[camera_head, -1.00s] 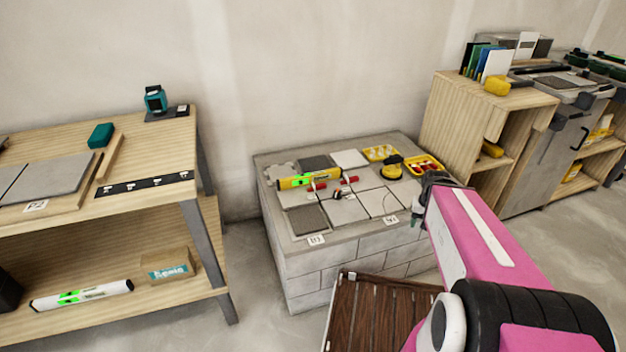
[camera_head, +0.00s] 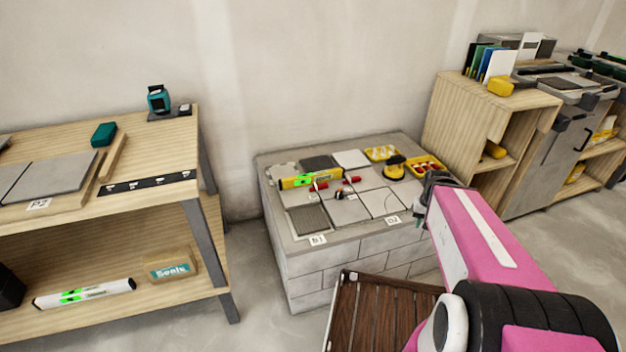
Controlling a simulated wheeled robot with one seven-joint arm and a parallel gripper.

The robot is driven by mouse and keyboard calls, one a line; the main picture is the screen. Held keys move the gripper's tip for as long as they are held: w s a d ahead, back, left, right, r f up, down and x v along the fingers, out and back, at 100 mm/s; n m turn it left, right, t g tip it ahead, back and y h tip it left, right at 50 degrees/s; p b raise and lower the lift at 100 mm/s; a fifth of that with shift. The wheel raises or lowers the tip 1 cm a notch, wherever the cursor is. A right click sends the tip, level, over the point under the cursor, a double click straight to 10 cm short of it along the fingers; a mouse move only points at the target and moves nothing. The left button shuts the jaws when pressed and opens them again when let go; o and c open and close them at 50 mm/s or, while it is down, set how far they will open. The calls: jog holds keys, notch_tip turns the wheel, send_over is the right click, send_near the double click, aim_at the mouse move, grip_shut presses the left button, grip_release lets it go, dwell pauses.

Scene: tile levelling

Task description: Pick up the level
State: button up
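A yellow level (camera_head: 310,178) with bright green vials lies across the tiles on the grey block plinth in the middle of the view. A second level (camera_head: 84,293), white with green vials, lies on the lower shelf of the wooden bench at left. My gripper (camera_head: 424,196) is at the right front corner of the plinth, to the right of the yellow level and well apart from it. It is small and dark in this view, and partly hidden by my pink arm. I cannot tell whether its fingers are open.
The plinth (camera_head: 330,262) also bears red-handled tools, a yellow-and-black suction cup (camera_head: 394,168) and yellow trays (camera_head: 425,166). A brown slatted surface (camera_head: 375,310) is in front of it. A cardboard box (camera_head: 170,264) sits beside the white level. A wooden cabinet (camera_head: 480,105) stands at right.

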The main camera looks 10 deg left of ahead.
jog(key=w+a+n, duration=0.5)
jog(key=w+a, duration=0.1)
jog(key=w, duration=0.2)
jog(key=n+g+y, duration=0.2)
jog(key=n+y, duration=0.2)
jog(key=n, duration=1.5)
send_near(314, 174)
jog(key=shift+a+f, duration=0.2)
jog(key=shift+a, duration=0.15)
jog(key=shift+s+a+f, duration=0.1)
jog(key=shift+a, duration=0.1)
jog(key=x, duration=0.4)
jog(key=shift+s+f, duration=0.1)
jog(key=shift+d+x, duration=0.15)
jog(key=shift+x, duration=1.45)
jog(key=shift+d+x, duration=0.15)
jog(key=shift+x, duration=1.45)
grip_shut()
